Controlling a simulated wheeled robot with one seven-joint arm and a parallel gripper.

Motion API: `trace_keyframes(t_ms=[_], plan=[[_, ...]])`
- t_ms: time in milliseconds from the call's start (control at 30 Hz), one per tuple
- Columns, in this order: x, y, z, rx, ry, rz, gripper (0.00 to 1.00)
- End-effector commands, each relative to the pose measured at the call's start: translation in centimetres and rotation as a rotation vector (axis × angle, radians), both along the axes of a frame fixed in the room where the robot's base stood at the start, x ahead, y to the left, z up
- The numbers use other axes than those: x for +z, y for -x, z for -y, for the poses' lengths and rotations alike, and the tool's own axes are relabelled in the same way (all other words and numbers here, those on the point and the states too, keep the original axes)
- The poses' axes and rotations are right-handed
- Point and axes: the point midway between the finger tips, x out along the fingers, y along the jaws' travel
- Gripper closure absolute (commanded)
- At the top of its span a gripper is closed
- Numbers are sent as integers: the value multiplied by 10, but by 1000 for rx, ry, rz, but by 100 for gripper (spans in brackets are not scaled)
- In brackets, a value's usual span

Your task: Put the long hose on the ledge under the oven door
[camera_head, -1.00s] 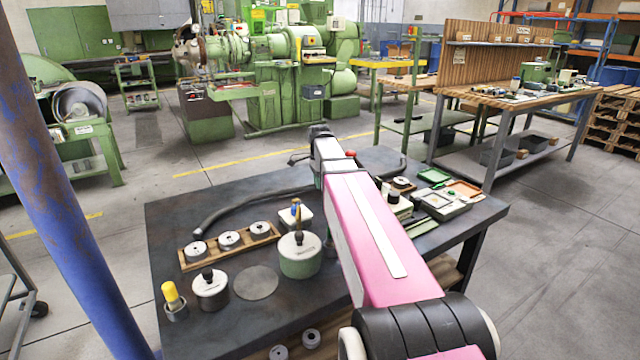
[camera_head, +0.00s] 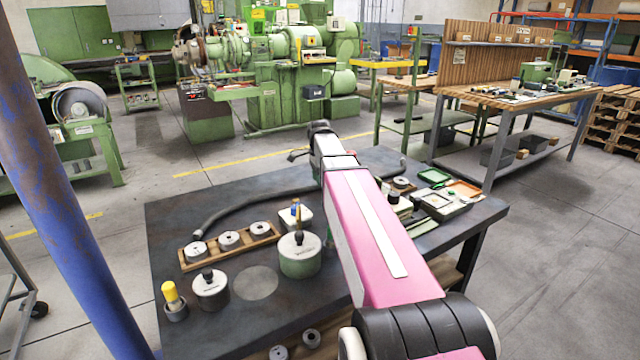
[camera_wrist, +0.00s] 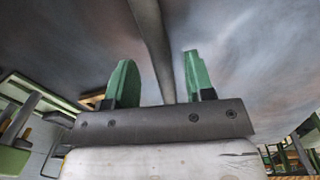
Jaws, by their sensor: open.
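The long dark grey hose (camera_head: 245,205) lies in a curve along the far part of the dark tabletop. Its middle is hidden behind my arm, and it shows again to the right of the arm. My gripper (camera_wrist: 158,66) is open in the wrist view, with two green fingers apart. The hose (camera_wrist: 150,38) runs through the gap between the fingers in that view; I cannot tell how far it is from them. In the head view the fingers are mostly hidden by my arm. I cannot make out an oven door or a ledge under one.
The dark table (camera_head: 170,215) carries a wooden rack of rings (camera_head: 230,242), a round green-grey pot (camera_head: 300,256), a yellow-capped piece (camera_head: 172,296) and small trays (camera_head: 445,205) at right. Green machines (camera_head: 290,60) stand behind. A blue post (camera_head: 60,180) rises at left.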

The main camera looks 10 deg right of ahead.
Motion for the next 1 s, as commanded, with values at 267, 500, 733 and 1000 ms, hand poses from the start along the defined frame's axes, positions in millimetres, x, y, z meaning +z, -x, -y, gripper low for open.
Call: trace_keyframes(t_ms=[267,500,733,1000], plan=[[50,-5,0,0,0,2,51],[86,-7,0,0,0,1,51],[99,-5,-1,-13,0,7,42],[84,5,-4,-146,1,72,42]])
